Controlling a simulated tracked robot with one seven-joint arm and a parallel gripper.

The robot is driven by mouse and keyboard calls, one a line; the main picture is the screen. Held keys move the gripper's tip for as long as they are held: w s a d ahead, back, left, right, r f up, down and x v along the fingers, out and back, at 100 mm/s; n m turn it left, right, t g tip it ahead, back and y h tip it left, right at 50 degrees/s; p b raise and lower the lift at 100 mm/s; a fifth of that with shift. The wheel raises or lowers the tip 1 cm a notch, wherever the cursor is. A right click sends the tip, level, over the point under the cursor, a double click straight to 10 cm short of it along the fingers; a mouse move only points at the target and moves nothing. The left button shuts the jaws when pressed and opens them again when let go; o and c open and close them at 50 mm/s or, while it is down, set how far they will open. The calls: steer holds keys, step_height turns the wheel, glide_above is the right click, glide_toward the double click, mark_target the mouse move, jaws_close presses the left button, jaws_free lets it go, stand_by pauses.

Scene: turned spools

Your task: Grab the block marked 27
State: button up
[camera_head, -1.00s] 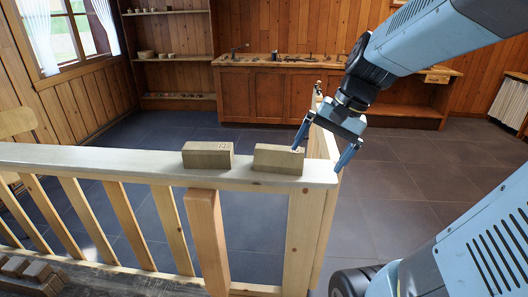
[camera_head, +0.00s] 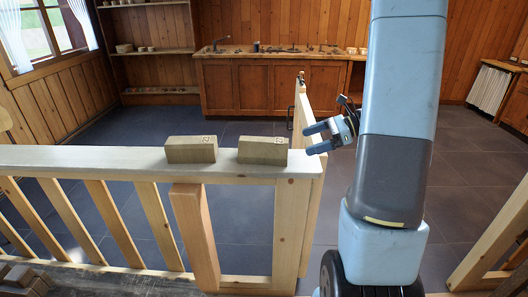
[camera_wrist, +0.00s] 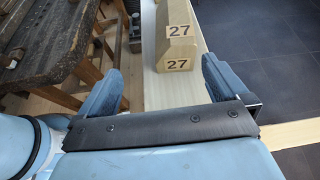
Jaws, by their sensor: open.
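The block marked 27 (camera_wrist: 178,45) is a pale wooden block on the rail, with 27 on its top and near end in the wrist view. In the head view it appears to be the right-hand block (camera_head: 263,151), its mark too small to read there. My gripper (camera_head: 309,139) is just right of that block, open and empty, its fingers pointing left along the rail. In the wrist view my fingers (camera_wrist: 162,75) are spread to either side, with the block's near end ahead between their lines, apart from both.
A similar block (camera_head: 191,150) stands left on the same pale rail (camera_head: 90,160); its mark is unreadable. A baluster fence hangs below. A worn workbench (camera_wrist: 65,35) lies at left in the wrist view. Dark floor is open on the right.

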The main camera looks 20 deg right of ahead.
steer(key=shift+w+d+f+m, duration=0.35)
steer(key=shift+d+f+m, duration=0.15)
steer(key=shift+d, duration=0.1)
steer(key=shift+w+a+f+t, duration=0.15)
steer(key=shift+a+t, duration=0.05)
steer(key=shift+t, duration=0.2)
glide_toward(275, 152)
steer(key=w+a+f, duration=0.3)
steer(key=shift+w+a, duration=0.25)
steer(key=shift+x, duration=2.65)
steer(key=shift+w+d+f, duration=0.15)
steer(key=shift+f, duration=0.05)
steer(key=shift+c, duration=0.3)
steer(key=c, duration=1.2)
steer(key=shift+o, duration=0.2)
